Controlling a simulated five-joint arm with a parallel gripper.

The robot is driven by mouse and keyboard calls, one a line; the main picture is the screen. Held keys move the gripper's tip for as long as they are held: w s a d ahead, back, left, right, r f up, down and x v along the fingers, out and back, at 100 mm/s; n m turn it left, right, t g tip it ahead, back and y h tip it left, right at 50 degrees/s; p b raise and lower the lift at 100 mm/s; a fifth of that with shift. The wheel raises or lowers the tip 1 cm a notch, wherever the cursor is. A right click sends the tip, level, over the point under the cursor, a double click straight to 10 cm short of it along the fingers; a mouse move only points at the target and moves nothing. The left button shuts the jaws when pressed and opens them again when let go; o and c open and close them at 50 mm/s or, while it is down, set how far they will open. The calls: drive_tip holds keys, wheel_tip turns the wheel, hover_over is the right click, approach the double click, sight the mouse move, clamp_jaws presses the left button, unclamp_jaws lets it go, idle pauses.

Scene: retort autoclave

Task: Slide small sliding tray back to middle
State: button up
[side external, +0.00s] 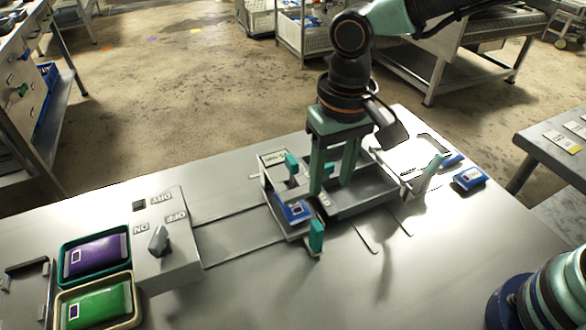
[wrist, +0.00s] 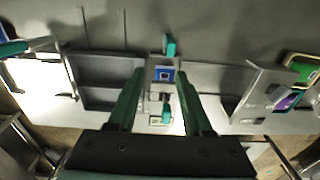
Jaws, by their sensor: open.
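The small sliding tray (side external: 270,197) is a narrow grey metal tray with teal upright handles, and it holds a blue pouch (side external: 293,211). It sits on the bench at the left end of a wider grey open frame (side external: 372,192). My gripper (side external: 331,188) points down, open and empty, just right of the blue pouch in the side view. In the wrist view the two fingers (wrist: 160,76) frame the tray, with the blue pouch (wrist: 163,75) and a teal handle (wrist: 170,46) between or beyond them. Contact with the tray cannot be told.
A control box (side external: 160,240) with a knob and ON/OFF labels stands at the left. Purple (side external: 96,257) and green (side external: 99,307) pouches lie in trays beside it. Rails (side external: 235,228) run between box and tray. A loose blue pouch (side external: 468,178) lies at the right. The front bench is clear.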

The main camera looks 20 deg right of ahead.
sight(316, 236)
drive_tip(key=shift+s+a+f, duration=0.2)
drive_tip(key=shift+a+f, duration=0.2)
drive_tip(key=shift+a, duration=0.15)
drive_tip(key=shift+s+a+f, duration=0.2)
drive_tip(key=shift+a+f, duration=0.2)
drive_tip(key=shift+a, duration=0.1)
drive_tip(key=shift+a+f, duration=0.1)
drive_tip(key=shift+f, duration=0.15)
wheel_tip(316, 236, down, 12)
drive_tip(key=shift+r, duration=0.2)
clamp_jaws()
idle(0.6)
